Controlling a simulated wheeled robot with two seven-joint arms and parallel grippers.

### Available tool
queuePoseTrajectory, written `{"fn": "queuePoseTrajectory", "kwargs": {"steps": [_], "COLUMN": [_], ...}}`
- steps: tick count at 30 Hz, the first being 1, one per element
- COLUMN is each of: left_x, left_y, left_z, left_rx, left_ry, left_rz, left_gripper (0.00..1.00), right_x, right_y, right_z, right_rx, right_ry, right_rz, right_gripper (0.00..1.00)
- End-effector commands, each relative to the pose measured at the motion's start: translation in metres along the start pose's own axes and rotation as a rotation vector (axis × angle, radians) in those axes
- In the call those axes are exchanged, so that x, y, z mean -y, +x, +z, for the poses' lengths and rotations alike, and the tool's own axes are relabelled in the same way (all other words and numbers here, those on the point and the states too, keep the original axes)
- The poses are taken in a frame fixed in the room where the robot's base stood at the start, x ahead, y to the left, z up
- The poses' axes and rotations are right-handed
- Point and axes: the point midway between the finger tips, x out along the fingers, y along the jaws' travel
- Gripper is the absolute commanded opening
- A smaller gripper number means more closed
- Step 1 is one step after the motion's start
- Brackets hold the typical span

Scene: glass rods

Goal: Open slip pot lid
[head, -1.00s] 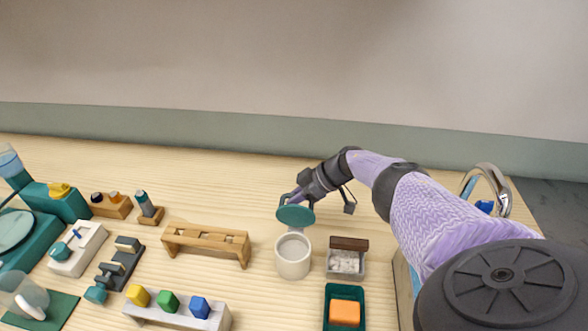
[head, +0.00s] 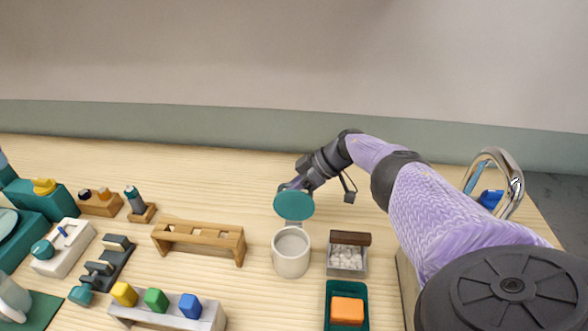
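The slip pot (head: 291,261) is a white cylinder standing on the table in the head view, with its mouth uncovered. Its teal round lid (head: 294,204) is raised, tilted up on the far side of the pot. My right gripper (head: 290,188) is right behind the lid, and the lid hides its fingertips. I cannot tell whether the fingers are open or shut, or whether they touch the lid. My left gripper is not in view.
A box of pale lumps (head: 346,259) and a green tray with an orange block (head: 347,312) stand right of the pot. A wooden rack (head: 198,240) and a grey holder with coloured blocks (head: 170,311) stand left. A faucet (head: 510,183) is at far right.

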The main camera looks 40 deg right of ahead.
Motion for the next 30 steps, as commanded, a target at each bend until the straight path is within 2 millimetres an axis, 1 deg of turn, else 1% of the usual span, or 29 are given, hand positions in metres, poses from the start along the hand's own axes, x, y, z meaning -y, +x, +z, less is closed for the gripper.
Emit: {"fn": "queuePoseTrajectory", "kwargs": {"steps": [1,4,5,12,14,16,20,21,24,27,30], "left_x": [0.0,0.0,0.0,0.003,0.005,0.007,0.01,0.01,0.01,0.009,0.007], "left_y": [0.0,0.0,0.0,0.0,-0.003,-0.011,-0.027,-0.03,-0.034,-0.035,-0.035], "left_z": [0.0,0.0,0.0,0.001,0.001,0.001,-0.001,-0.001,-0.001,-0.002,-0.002], "left_rx": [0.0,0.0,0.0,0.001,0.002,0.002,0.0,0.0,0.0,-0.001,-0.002], "left_ry": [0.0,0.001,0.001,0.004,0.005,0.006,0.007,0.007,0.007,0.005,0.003], "left_rz": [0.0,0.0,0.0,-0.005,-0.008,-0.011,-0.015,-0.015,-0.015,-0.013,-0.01], "left_gripper": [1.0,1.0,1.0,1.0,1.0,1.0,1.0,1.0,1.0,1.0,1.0], "right_x": [0.0,0.0,0.0,0.0,0.0,0.0,0.0,0.0,0.0,0.0,0.0], "right_y": [0.0,0.0,0.0,0.0,-0.005,-0.018,-0.055,-0.064,-0.084,-0.096,-0.1], "right_z": [0.0,0.0,0.0,0.0,-0.001,-0.002,-0.004,-0.003,-0.002,-0.001,0.0], "right_rx": [-0.001,-0.001,-0.001,-0.001,-0.001,0.0,0.0,0.0,-0.001,-0.001,-0.001], "right_ry": [0.0,0.0,0.0,0.0,0.0,0.0,0.0,0.0,0.0,0.0,0.0], "right_rz": [0.001,0.001,0.001,0.0,0.001,0.002,0.004,0.003,0.003,0.001,0.001], "right_gripper": [0.29,0.5,0.54,0.54,0.54,0.54,0.54,0.54,0.54,0.54,0.54]}}
